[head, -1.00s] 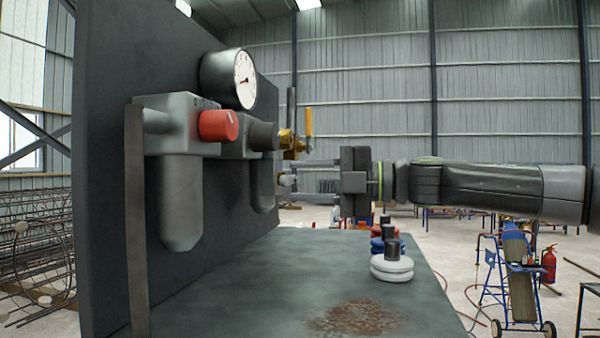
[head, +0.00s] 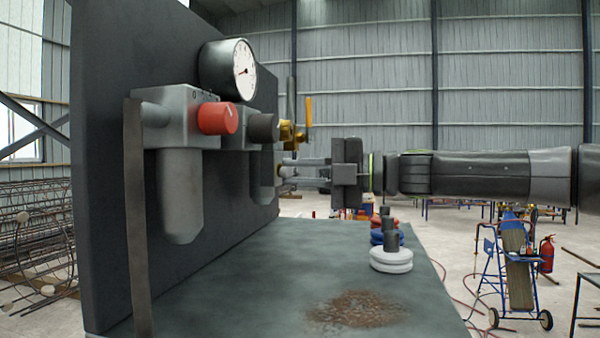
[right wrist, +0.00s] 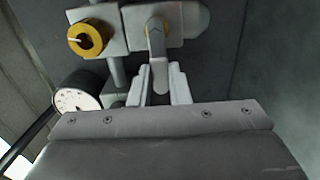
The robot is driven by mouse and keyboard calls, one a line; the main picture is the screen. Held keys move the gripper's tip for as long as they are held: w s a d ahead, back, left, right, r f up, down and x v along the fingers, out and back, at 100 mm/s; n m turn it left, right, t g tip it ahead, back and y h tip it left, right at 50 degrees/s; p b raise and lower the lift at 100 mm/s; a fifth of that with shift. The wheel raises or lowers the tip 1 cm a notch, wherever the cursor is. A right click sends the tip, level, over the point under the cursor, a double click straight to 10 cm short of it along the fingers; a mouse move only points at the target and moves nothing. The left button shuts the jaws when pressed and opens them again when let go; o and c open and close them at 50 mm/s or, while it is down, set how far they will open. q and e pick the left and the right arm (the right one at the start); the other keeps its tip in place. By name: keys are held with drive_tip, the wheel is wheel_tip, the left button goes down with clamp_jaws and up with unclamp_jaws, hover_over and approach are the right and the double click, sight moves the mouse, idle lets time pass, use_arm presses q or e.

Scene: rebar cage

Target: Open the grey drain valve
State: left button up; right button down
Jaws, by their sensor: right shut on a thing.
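My right gripper (head: 290,173) comes in from the right in the head view, at the far side of the grey regulator bowls. In the right wrist view its two pale fingers (right wrist: 162,88) are shut on the lower end of the grey drain valve lever (right wrist: 156,48). The lever hangs from a brass disc on a grey body. In the head view a small pale part of the valve (head: 281,171) shows at the fingertips; the rest is hidden. My left gripper is not in view.
The dark upright panel carries a red knob (head: 217,118), a black knob (head: 263,127), a gauge (head: 243,70) and a yellow-handled brass valve (head: 308,112). White, blue and red knobbed discs stand on the bench (head: 250,290) below my right arm.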

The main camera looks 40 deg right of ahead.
drive_tip(key=shift+f, duration=0.1)
drive_tip(key=f+n+b, duration=0.1)
drive_tip(key=n+b, duration=0.2)
drive_tip(key=f+n+b, duration=0.1)
drive_tip(key=n+b, duration=0.2)
drive_tip(key=w+d+f+n+b, duration=0.1)
drive_tip(key=n+b, duration=0.2)
drive_tip(key=n, duration=0.1)
drive_tip(key=shift+f, duration=0.25)
drive_tip(key=n+b, duration=0.2)
drive_tip(key=n, duration=0.1)
drive_tip(key=w+d+n+b, duration=0.1)
drive_tip(key=shift+d+f+n, duration=0.1)
drive_tip(key=shift+f+n, duration=0.2)
drive_tip(key=shift+w+d+n+b, duration=0.2)
drive_tip(key=shift+n+b, duration=0.2)
drive_tip(key=shift+n, duration=0.4)
drive_tip(key=shift+w+d+n+b, duration=0.15)
drive_tip(key=shift+n+b, duration=0.25)
drive_tip(key=shift+n, duration=0.4)
drive_tip(key=shift+r, duration=0.1)
